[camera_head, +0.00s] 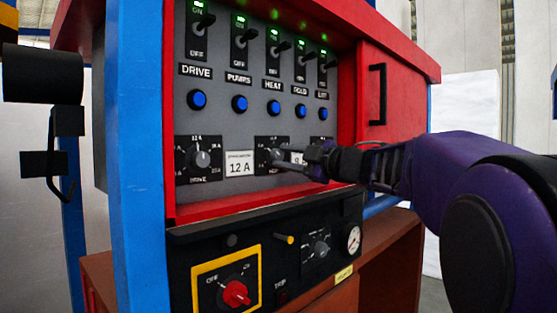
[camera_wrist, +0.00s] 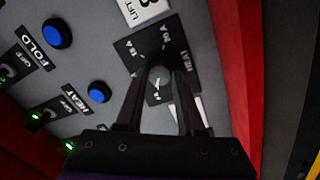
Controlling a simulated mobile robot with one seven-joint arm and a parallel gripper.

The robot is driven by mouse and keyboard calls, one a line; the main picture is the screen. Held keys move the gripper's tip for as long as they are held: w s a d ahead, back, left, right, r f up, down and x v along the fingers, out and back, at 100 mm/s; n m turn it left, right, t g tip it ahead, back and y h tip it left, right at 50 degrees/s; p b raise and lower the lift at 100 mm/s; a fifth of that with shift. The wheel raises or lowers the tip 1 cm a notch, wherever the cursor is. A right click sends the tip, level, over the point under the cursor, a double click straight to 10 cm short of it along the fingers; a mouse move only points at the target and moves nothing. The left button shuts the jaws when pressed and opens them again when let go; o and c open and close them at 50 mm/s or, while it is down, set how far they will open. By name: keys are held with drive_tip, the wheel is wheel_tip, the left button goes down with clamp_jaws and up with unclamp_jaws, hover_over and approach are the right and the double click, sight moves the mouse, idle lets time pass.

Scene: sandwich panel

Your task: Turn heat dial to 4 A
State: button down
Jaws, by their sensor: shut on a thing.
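The heat dial (camera_head: 268,157) is a dark knob on a black plate in the lower middle of the grey panel. My gripper (camera_head: 277,157) reaches it from the right and covers much of it. In the wrist view, the dial (camera_wrist: 159,82) sits between the two dark fingers of my gripper (camera_wrist: 160,72), which are shut on it. Its black plate reads HEAT, with a 10 A mark among others. A pale mark shows on the knob, but its exact setting is too small to read. The display right of the dial is mostly hidden by my gripper.
Blue buttons (camera_head: 273,105) and switches (camera_head: 273,43) with green lights sit above. A lower black panel holds a red knob (camera_head: 236,293) and a gauge (camera_head: 353,239). A red door (camera_head: 395,90) is at right.

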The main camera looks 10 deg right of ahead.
drive_tip(key=n+b, duration=0.1)
drive_tip(key=n, duration=0.3)
drive_tip(key=shift+f, duration=0.1)
drive_tip(key=n+b, duration=0.1)
drive_tip(key=n, duration=0.2)
drive_tip(key=shift+n+y+b, duration=0.3)
drive_tip(key=shift+n+b, duration=0.1)
drive_tip(key=n+b, duration=0.1)
drive_tip(key=n, duration=0.3)
drive_tip(key=shift+b, duration=0.4)
drive_tip(key=shift+d+n+g+y+b, duration=0.1)
drive_tip(key=shift+n+g+y+b, duration=0.2)
drive_tip(key=shift+n, duration=0.9)
drive_tip(key=shift+r, duration=0.2)
drive_tip(key=c, duration=0.5)
unclamp_jaws()
drive_tip(key=shift+w, duration=0.1)
drive_tip(key=shift+f, duration=0.1)
